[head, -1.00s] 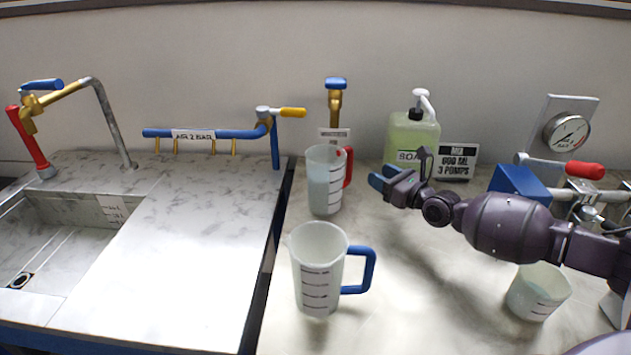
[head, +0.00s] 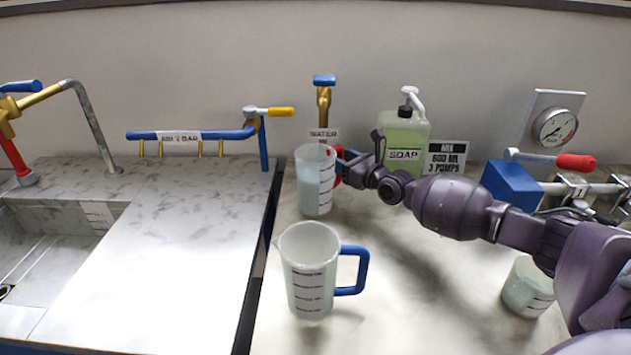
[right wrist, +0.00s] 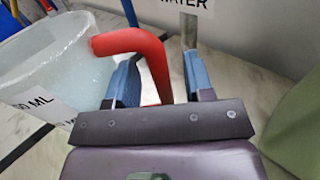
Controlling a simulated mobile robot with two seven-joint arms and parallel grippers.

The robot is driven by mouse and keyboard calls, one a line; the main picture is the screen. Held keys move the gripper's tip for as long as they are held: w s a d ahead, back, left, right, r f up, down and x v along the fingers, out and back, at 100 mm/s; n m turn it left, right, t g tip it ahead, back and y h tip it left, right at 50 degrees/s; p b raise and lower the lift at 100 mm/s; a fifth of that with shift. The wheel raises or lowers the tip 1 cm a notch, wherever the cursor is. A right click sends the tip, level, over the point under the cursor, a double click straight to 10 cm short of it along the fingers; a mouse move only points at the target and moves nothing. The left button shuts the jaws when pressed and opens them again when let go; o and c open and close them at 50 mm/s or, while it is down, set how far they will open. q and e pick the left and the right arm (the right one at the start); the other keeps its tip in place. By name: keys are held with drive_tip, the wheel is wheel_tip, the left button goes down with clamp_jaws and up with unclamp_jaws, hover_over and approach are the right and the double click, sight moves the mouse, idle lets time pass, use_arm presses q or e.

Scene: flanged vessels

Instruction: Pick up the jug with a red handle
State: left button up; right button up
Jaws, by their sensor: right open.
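The jug with a red handle (head: 314,181) stands upright on the counter at the back, below a tap, with pale liquid in it. In the right wrist view the jug (right wrist: 45,65) is at the left, and its red handle (right wrist: 145,46) reaches between my two blue fingers. My right gripper (head: 346,160) is at the handle in the head view and covers most of it. In the right wrist view my right gripper (right wrist: 160,80) is open, with a finger on each side of the handle. My left gripper is not in view.
A jug with a blue handle (head: 309,272) stands in front. A soap bottle (head: 402,138) and a sign (head: 446,158) are behind my right arm. A small cup (head: 527,289) is at the right. A sink (head: 60,235) is at the left.

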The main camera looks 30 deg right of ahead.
drive_tip(key=shift+w+a+f, duration=0.1)
drive_tip(key=shift+w+a, duration=0.05)
drive_tip(key=shift+w, duration=0.45)
clamp_jaws()
drive_tip(key=shift+r, duration=0.2)
